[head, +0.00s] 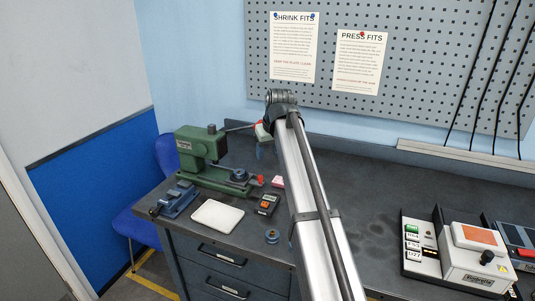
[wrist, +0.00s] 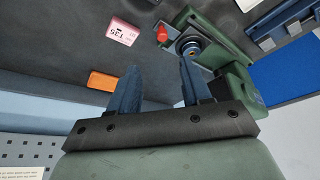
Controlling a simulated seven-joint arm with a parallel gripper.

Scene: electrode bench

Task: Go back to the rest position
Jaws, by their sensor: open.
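My gripper (wrist: 158,66) shows in the wrist view with two blue fingers spread apart and nothing between them. In the head view most of it is hidden behind my own arm; a bit of a blue finger shows left of the arm, above the back of the bench. A green press (head: 203,150) stands to the left on the dark bench (head: 345,215).
A pink label (wrist: 122,32) and an orange block (wrist: 103,81) lie on the bench. A white tray (head: 217,216), a blue vise (head: 176,200) and a small control box (head: 267,204) sit near the press. A white heater box (head: 474,265) stands right. A pegboard (head: 420,75) hangs behind.

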